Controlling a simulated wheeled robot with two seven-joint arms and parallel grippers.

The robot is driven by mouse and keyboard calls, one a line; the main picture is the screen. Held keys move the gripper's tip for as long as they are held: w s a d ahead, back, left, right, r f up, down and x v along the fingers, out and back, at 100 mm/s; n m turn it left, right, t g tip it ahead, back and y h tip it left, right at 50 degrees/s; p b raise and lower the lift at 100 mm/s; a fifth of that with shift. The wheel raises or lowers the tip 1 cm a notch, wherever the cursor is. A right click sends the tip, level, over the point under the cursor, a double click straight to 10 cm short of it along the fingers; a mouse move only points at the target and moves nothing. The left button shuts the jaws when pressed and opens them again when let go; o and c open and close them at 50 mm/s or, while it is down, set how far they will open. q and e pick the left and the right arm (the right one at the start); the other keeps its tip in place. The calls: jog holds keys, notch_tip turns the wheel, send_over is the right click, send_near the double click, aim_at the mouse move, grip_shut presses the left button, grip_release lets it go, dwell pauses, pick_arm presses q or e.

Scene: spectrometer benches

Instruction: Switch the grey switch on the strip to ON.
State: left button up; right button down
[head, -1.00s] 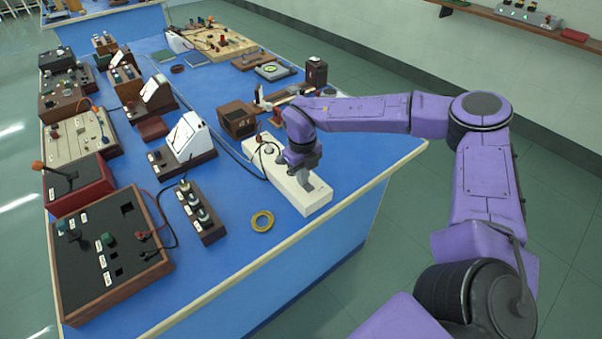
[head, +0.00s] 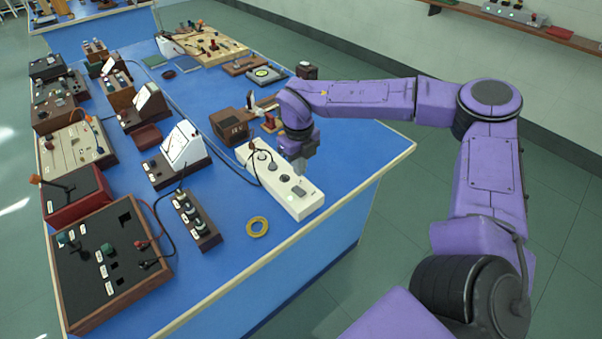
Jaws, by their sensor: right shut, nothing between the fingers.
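The white strip (head: 305,207) lies slantwise near the right edge of the blue bench. Its near end shows a dark grey rectangular switch (head: 299,191), with a small round grey part (head: 285,178) just behind it. Which way the switch is set is too small to tell. My right gripper (head: 300,168) points down over the strip's right side, a little behind the switch. It is shut and empty; I cannot tell if its tips touch the strip. My purple right forearm hides what lies behind it. My left gripper is out of view.
A black cable runs from the strip's far end. A brown wooden box (head: 229,126) stands behind it, and a yellow ring (head: 257,227) lies to its front left. A dark block with several knobs (head: 197,220) stands further left. Bare blue bench lies around the ring.

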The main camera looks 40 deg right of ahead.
notch_tip(320, 180, up, 6)
jog(key=shift+w+b, duration=0.2)
jog(key=shift+b, duration=0.15)
dwell(0.4)
